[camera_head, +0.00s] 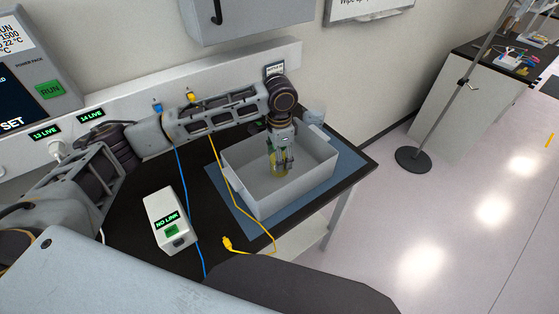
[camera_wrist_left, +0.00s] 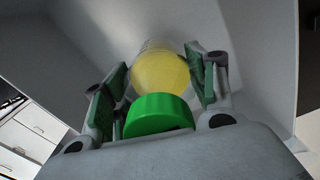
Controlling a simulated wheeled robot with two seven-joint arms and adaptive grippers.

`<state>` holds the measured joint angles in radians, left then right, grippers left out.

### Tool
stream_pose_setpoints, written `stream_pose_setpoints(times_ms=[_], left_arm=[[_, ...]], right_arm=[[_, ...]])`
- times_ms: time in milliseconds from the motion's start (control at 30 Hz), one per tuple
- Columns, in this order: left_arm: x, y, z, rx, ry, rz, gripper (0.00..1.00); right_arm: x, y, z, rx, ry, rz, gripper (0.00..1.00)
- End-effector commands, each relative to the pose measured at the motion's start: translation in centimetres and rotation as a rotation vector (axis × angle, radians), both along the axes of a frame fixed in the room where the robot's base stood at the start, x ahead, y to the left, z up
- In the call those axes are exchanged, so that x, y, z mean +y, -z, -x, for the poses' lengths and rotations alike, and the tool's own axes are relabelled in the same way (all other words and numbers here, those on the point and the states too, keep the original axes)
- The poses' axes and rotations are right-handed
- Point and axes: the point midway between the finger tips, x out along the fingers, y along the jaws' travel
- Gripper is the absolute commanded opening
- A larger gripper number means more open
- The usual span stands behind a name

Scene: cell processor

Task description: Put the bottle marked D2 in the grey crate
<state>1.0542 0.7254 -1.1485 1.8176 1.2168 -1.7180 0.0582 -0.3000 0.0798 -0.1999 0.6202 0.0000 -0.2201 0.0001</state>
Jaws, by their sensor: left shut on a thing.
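My left gripper (camera_head: 281,160) is down inside the grey crate (camera_head: 259,202), which stands on a blue mat on the black table. The gripper is shut on a bottle (camera_head: 280,171) with yellow contents. In the left wrist view the bottle (camera_wrist_left: 160,72) shows a green cap (camera_wrist_left: 158,114) between the green-padded fingers (camera_wrist_left: 158,85). No D2 mark is readable on it. The crate's grey walls (camera_wrist_left: 262,40) surround it. I cannot tell whether the bottle touches the crate floor. My right gripper is not in view.
A white box reading NO LINK (camera_head: 168,220) stands left of the crate. A blue cable (camera_head: 183,180) and a yellow cable (camera_head: 226,178) run over the table. The blue mat (camera_head: 238,207) extends around the crate. A stand (camera_head: 413,159) is on the floor at right.

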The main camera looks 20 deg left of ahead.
Motion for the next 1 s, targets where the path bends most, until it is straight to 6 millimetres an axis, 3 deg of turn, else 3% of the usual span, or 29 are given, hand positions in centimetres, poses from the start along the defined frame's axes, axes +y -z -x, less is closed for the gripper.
stream_pose_setpoints(times_ms=[233,667,700,867,1000], left_arm=[[0.0,2.2,0.0,-0.001,-0.001,-0.001,0.14],[0.0,2.5,0.0,-0.001,-0.001,0.001,0.14],[0.0,2.6,0.0,0.000,-0.001,0.000,0.59],[0.0,2.6,0.0,0.000,-0.001,0.000,0.79],[0.0,2.6,0.0,-0.001,-0.001,-0.001,0.79]], right_arm=[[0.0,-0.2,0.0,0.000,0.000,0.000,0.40],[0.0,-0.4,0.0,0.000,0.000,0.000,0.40],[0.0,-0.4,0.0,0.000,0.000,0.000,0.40],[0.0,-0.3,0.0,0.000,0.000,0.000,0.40],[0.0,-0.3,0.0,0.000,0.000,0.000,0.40]])
